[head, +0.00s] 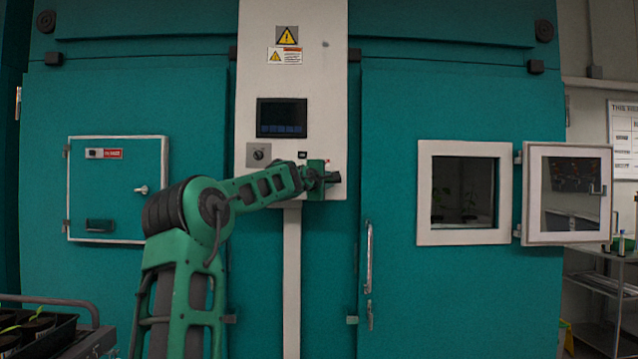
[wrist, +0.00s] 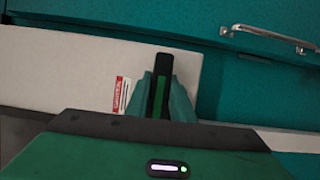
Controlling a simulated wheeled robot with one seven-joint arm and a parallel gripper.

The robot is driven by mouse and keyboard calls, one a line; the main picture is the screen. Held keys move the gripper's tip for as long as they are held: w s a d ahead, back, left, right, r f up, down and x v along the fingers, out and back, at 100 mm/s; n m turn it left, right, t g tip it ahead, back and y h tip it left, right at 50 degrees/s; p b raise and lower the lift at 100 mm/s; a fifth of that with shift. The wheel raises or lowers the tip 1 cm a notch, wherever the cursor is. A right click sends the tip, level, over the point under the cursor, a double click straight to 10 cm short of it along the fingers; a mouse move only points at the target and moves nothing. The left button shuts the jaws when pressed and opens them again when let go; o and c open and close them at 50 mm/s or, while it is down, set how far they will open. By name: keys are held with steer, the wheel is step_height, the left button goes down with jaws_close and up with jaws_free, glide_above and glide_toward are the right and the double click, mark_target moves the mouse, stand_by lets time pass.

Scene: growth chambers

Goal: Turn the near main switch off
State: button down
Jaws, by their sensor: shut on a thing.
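My gripper (head: 322,178) is at the lower right of the white control panel (head: 294,100), in front of its face. In the wrist view, the gripper's green fingers (wrist: 161,100) are closed on both sides of a dark upright handle (wrist: 162,66) with a green strip, which I take to be the main switch's. In the head view the gripper hides this handle, so I cannot tell its setting there. A red-and-white label (wrist: 120,94) is beside it on the panel.
A rotary knob on a grey plate (head: 259,154) sits left of my gripper, below a dark screen (head: 282,118). A teal door with a long handle (head: 369,257) is to the right. An open window hatch (head: 566,193) stands out at right. A plant tray (head: 38,333) is at lower left.

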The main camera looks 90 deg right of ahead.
steer(key=shift+w+d+f, duration=0.1)
steer(key=shift+w+d, duration=0.05)
steer(key=shift+w, duration=0.35)
steer(key=c, duration=1.5)
jaws_free()
steer(key=shift+w, duration=0.1)
steer(key=shift+c, duration=0.2)
steer(key=shift+s, duration=0.3)
steer(key=shift+a, duration=0.2)
steer(key=v, duration=1.1)
steer(key=shift+d, duration=0.1)
